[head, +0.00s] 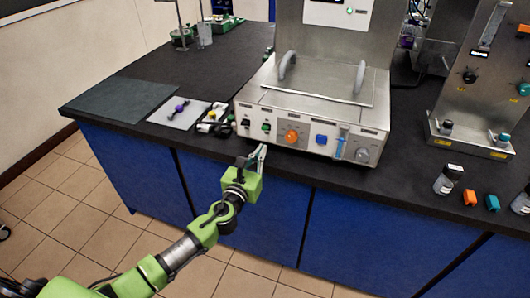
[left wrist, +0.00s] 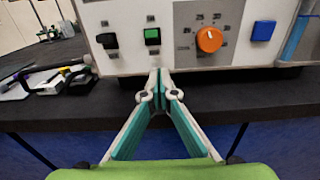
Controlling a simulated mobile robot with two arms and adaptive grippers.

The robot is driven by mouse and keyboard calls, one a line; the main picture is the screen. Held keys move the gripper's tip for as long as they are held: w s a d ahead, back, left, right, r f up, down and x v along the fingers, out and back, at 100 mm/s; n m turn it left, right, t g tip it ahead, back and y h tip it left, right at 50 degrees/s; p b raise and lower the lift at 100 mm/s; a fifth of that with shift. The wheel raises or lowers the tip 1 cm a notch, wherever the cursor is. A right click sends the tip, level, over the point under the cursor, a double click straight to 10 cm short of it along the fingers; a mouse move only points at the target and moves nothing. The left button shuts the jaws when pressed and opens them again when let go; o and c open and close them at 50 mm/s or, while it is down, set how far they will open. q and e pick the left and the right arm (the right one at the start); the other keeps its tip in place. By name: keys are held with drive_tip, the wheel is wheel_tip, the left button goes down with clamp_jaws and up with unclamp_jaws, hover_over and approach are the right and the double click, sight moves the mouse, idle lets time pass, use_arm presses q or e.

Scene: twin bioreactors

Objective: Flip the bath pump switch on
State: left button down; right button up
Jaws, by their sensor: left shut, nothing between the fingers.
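The steel bath unit (head: 310,112) stands on the dark bench with its control panel facing me. Its panel has a black switch (left wrist: 107,40), a green switch (left wrist: 152,36), an orange knob (left wrist: 209,40) and a blue button (left wrist: 263,31). In the head view the black switch (head: 245,123) and green switch (head: 266,127) sit at the panel's left. Their labels are too small to read, so I cannot tell which is the pump's. My left gripper (head: 262,150) is shut and empty; its tips (left wrist: 158,73) are just below the green switch, in front of the panel. My right gripper is not in view.
A grey tray with a purple-marked tool (head: 180,110) and small items with yellow parts (head: 212,118) lie left of the unit. A dark mat (head: 120,100) is farther left. A bottle (head: 448,180) and orange and blue blocks (head: 470,197) stand at right.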

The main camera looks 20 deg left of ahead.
use_arm(q)
drive_tip(key=s+r+p, duration=0.1)
drive_tip(key=s+r, duration=0.4)
drive_tip(key=s, duration=0.1)
drive_tip(key=shift+a, duration=0.45)
drive_tip(key=shift+s, duration=0.1)
